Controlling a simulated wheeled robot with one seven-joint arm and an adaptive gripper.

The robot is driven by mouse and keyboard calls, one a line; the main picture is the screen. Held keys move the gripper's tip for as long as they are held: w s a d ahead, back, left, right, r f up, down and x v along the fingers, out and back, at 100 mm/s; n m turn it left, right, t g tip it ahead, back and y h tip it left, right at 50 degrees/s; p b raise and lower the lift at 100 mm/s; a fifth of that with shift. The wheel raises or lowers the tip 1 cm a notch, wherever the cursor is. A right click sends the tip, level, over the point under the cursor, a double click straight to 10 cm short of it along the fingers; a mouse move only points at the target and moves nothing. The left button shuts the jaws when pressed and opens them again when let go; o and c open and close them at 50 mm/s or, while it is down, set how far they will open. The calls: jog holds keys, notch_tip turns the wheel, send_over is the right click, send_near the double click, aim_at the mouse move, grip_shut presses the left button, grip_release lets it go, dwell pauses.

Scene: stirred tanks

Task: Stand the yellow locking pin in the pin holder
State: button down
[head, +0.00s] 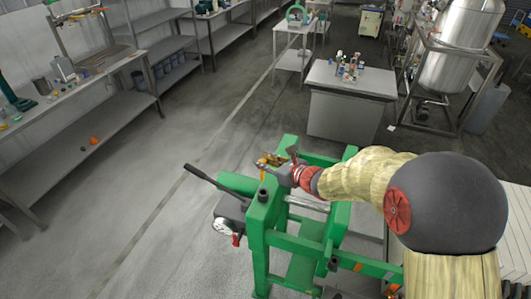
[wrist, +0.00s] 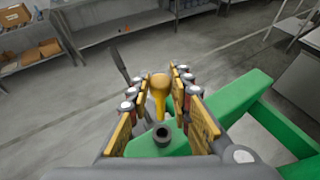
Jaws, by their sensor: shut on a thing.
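The yellow locking pin (wrist: 158,92) is upright between the fingers of my gripper (wrist: 155,100) in the wrist view, its thick head up and its thin end down. My gripper is shut on it. In the head view my gripper (head: 271,163) is above the green frame, and the pin (head: 262,174) hangs below the fingers. The pin holder (wrist: 162,136) is a small dark open ring on the green frame. In the head view the holder (head: 263,193) is just below the pin. The pin's lower end looks apart from the holder, but the exact gap is unclear.
The green frame (head: 257,236) carries a black lever (head: 209,182) at its left. A grey cabinet (head: 350,108) with small items on it stands behind. Shelving (head: 85,140) lines the left wall. The floor left of the frame is clear.

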jog(key=shift+f, duration=0.3)
notch_tip(320, 180, down, 9)
jog(key=b, duration=0.7)
jog(key=shift+f+b, duration=0.15)
jog(key=shift+b, duration=0.15)
dwell(1.2)
dwell(0.3)
jog(key=c, duration=1.5)
grip_release()
jog(key=shift+c, duration=0.2)
jog(key=v, duration=1.2)
jog(key=shift+s, duration=0.1)
